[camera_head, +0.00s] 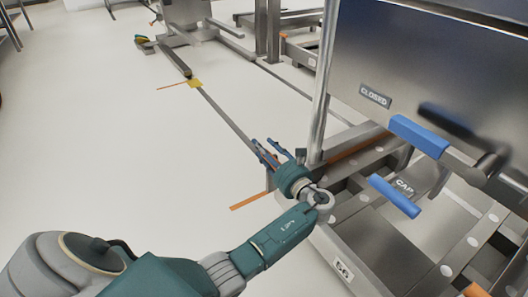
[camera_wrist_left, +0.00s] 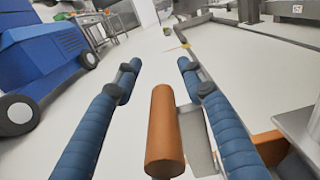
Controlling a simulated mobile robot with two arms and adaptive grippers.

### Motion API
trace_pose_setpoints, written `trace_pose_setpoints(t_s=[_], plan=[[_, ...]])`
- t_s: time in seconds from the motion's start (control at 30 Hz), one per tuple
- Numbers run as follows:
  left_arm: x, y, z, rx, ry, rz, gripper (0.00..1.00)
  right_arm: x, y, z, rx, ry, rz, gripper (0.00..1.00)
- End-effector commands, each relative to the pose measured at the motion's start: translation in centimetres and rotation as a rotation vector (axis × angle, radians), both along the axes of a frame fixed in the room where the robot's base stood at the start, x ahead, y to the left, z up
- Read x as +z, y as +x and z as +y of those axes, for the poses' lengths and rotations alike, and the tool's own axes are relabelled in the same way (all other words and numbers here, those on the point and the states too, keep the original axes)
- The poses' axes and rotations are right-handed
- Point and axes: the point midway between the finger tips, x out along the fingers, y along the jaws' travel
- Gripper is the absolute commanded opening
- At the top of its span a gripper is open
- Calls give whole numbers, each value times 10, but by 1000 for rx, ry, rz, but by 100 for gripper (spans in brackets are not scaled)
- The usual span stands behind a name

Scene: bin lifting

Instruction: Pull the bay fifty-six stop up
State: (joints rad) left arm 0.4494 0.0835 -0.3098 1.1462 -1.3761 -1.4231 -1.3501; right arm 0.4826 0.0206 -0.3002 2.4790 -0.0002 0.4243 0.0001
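An orange cylindrical handle (camera_wrist_left: 164,130), apparently the stop's grip, shows in the left wrist view between my left gripper's two blue fingers. A grey metal plate (camera_wrist_left: 197,140) is just right of it. The fingers are spread, with visible gaps on both sides of the handle. In the head view my left gripper (camera_head: 274,151) is low beside the left post of the metal frame. The handle cannot be made out there. A "56" label (camera_head: 343,270) is on the frame's near corner. My right gripper is not in view.
Blue-gripped levers (camera_head: 418,135) (camera_head: 394,196) stand right of my arm, near a "CLOSED" label (camera_head: 375,96) on a metal panel. A steel post (camera_head: 322,85) rises beside my gripper. A floor rail (camera_head: 225,116) runs back.

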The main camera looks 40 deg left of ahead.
Motion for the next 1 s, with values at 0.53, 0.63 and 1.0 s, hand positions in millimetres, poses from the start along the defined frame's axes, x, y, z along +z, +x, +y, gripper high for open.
trace_pose_setpoints(t_s=[0.53, 0.63, 1.0], plan=[[-6, -18, -42, -3, -6, 8, 40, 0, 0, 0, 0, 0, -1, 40], [-6, -26, -62, -3, -6, 9, 40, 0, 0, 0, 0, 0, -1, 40], [-4, -46, -109, 0, -3, 7, 40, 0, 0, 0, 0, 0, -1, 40]])
